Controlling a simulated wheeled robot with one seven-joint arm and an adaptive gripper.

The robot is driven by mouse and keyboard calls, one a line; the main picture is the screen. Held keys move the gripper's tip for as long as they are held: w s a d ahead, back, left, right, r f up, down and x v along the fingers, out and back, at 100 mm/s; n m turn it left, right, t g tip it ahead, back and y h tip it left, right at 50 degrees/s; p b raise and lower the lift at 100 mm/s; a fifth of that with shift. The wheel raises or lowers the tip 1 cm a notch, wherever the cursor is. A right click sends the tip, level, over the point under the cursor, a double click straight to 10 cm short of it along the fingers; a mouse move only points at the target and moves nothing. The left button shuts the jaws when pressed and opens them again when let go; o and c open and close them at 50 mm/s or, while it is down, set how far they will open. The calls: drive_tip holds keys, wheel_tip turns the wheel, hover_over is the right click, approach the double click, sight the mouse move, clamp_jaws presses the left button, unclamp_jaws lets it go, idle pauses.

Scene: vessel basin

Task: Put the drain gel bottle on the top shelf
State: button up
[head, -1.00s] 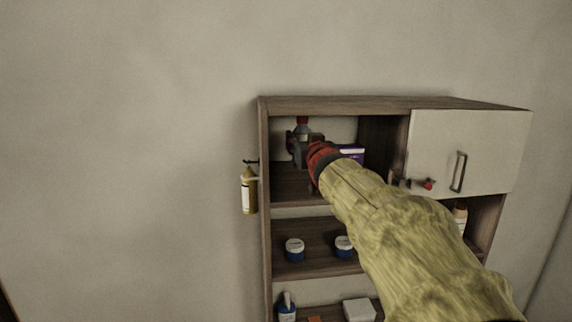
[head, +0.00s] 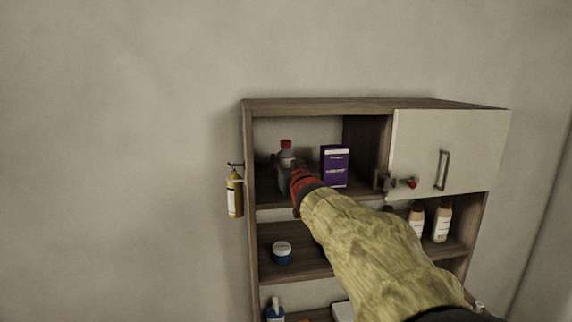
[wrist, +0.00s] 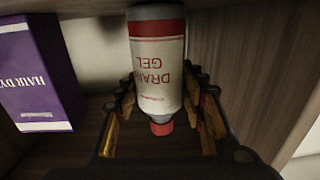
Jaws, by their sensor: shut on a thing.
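The drain gel bottle (head: 285,178), grey with a red cap, is upright inside the open top-left compartment of the shelf unit (head: 250,215). My gripper (head: 290,172) reaches into that compartment and is shut on the bottle. In the wrist view the bottle (wrist: 158,60) appears upside down, its "DRAIN GEL" label readable, between the fingers (wrist: 162,112).
A purple hair dye box (head: 335,167) stands just right of the bottle. A white door (head: 450,150) covers the top right. Lower shelves hold a blue-and-white jar (head: 282,253) and bottles (head: 441,222). A yellow extinguisher-shaped object (head: 235,193) hangs on the unit's left side.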

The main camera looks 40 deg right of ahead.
drive_tip(key=shift+f, duration=0.1)
drive_tip(key=o, duration=1.2)
drive_tip(key=shift+o, duration=0.6)
